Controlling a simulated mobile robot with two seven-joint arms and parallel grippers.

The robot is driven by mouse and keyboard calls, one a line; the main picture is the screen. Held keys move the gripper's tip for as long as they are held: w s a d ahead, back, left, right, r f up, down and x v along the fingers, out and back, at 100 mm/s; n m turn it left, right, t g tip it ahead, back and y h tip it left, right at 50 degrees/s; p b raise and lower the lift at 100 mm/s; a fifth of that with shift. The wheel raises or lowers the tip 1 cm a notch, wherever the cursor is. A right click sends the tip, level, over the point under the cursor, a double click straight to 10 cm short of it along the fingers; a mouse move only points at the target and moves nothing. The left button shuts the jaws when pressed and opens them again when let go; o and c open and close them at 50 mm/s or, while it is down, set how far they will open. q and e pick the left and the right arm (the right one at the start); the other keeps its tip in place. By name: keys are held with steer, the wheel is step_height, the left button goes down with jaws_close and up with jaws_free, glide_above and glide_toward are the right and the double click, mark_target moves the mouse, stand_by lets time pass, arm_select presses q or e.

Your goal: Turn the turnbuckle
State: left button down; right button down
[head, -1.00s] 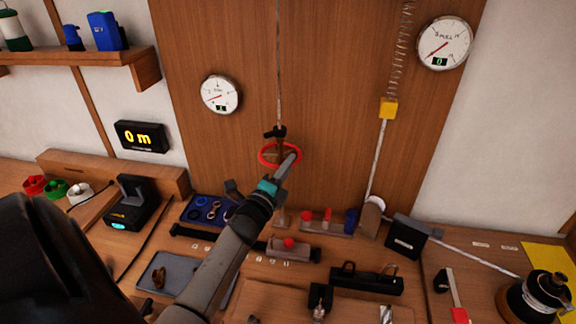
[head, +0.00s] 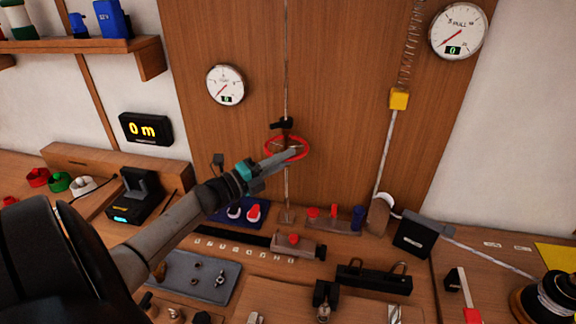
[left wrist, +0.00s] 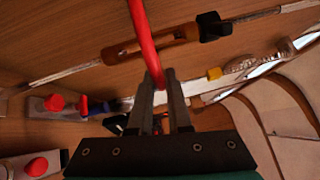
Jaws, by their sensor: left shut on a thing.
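The turnbuckle (left wrist: 150,45) hangs in a taut line in front of the wooden panel. In the left wrist view it has a bronze-brown body and a black end piece. A red ring (head: 271,141) surrounds it and also shows in the left wrist view (left wrist: 139,28). My left gripper (head: 294,154) is at the ring's front side. Its two fingers (left wrist: 160,83) are shut on the red ring's rim. The fingers hide part of the ring. My right gripper is not in view.
A dial (head: 226,85) is left of the line and another dial (head: 458,31) is upper right. A yellow block (head: 399,98) hangs below a spring. A black display (head: 146,129) reads 0 m. Below, the bench carries a blue tray (head: 228,221), a grey tray (head: 182,270) and several clamps.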

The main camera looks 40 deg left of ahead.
arm_select(q)
steer(key=shift+a+r+m+h+b, duration=0.15)
steer(key=shift+m+h+b, duration=0.3)
steer(key=shift+h, duration=0.25)
steer(key=c, duration=0.9)
jaws_free()
steer(key=shift+s, duration=0.1)
steer(key=shift+s, duration=0.1)
steer(key=b+v, duration=0.1)
steer(key=v, duration=1.4)
steer(key=shift+r, duration=0.2)
steer(key=shift+a, duration=0.1)
